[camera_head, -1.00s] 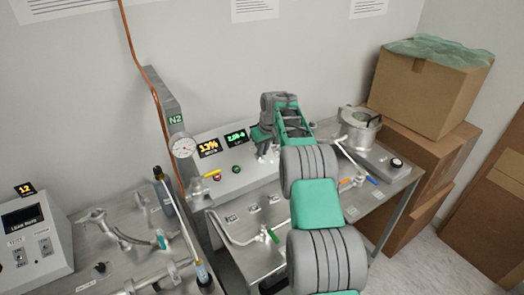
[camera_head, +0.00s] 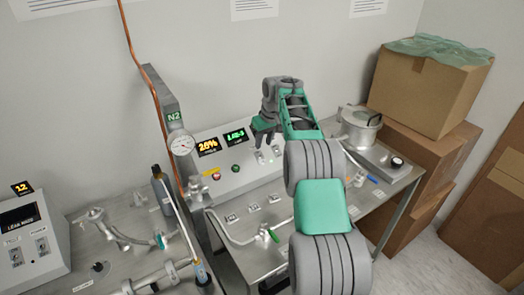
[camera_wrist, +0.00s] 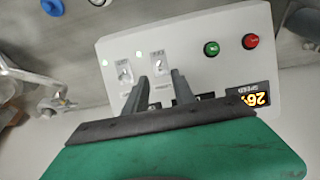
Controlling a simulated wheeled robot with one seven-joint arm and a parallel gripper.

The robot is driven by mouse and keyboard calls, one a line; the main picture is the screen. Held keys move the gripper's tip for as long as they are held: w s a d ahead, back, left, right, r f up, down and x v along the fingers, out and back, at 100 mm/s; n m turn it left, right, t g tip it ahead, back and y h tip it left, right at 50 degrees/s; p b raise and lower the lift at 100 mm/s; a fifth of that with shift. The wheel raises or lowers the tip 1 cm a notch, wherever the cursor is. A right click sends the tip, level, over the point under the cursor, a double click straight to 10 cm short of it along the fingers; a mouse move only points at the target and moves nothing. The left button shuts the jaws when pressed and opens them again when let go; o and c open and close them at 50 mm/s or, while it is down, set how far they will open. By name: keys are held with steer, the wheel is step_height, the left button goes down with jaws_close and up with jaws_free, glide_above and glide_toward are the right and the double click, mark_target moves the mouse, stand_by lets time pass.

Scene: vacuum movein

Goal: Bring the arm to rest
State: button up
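My arm reaches up over the bench, bent at the wrist, with my gripper (camera_head: 265,136) in front of the control box (camera_head: 220,178). In the wrist view my gripper (camera_wrist: 159,78) has its two grey fingers apart, with nothing between them. The fingers point at the face of the control box (camera_wrist: 225,85), near two toggle switches (camera_wrist: 157,66). I cannot tell how far the tips are from the panel, but no contact shows. Both switches have lit lamps beside them.
The control box shows an orange display (camera_head: 208,146) and a green display (camera_head: 235,136). A gauge (camera_head: 181,143) on a post stands left of it. A metal chamber (camera_head: 360,127) stands to the right, cardboard boxes (camera_head: 432,90) beyond. The left bench (camera_head: 105,232) holds pipework.

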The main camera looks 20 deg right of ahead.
steer(key=shift+v, duration=1.4)
